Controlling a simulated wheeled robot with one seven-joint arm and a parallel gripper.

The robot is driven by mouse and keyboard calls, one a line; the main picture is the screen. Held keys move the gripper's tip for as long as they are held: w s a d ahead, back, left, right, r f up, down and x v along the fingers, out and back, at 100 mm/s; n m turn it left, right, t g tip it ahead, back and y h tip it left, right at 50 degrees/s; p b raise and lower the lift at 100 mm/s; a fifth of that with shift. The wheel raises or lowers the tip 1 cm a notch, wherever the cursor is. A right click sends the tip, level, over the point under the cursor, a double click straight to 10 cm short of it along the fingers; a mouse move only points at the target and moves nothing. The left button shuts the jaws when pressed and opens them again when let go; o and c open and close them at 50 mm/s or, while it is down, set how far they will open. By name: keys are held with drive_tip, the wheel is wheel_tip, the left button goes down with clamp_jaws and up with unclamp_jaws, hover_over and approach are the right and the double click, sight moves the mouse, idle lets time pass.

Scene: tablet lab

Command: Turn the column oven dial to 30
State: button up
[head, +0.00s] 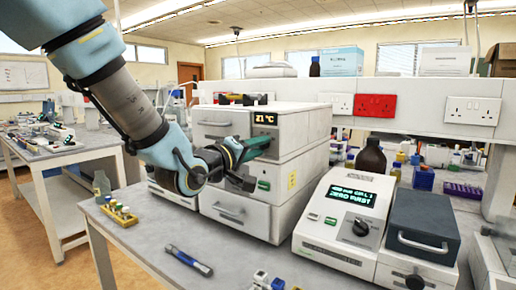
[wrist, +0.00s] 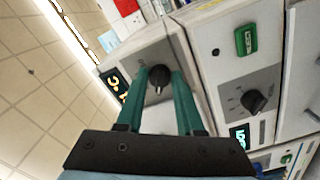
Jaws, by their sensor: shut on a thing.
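The column oven (head: 222,118) is a white stacked unit on the bench, and its small display (head: 264,118) reads about 21 °C in orange. My gripper (head: 262,143) reaches its upper front panel from the left and hides the dial in the head view. In the wrist view the black oven dial (wrist: 158,78) sits between the tips of the green fingers of my gripper (wrist: 159,74), which is shut on it. The oven display (wrist: 115,82) shows at the dial's left, partly hidden by a finger.
A blue pen-like tool (head: 189,260) lies on the bench in front.

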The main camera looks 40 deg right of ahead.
clamp_jaws()
drive_tip(key=shift+f+b, duration=0.1)
drive_tip(key=shift+b, duration=0.2)
drive_tip(key=m+b, duration=0.1)
drive_tip(key=m, duration=0.1)
drive_tip(key=m+b, duration=0.1)
drive_tip(key=b, duration=0.1)
drive_tip(key=shift+f+m, duration=0.2)
drive_tip(key=shift+m, duration=0.2)
drive_tip(key=m+b, duration=0.2)
drive_tip(key=b, duration=0.1)
drive_tip(key=shift+m, duration=0.3)
drive_tip(key=shift+w+r+m+b, duration=0.1)
drive_tip(key=shift+r+m+b, duration=0.05)
drive_tip(key=shift+m+b, duration=0.5)
drive_tip(key=o, duration=0.8)
unclamp_jaws()
drive_tip(key=shift+o, duration=0.2)
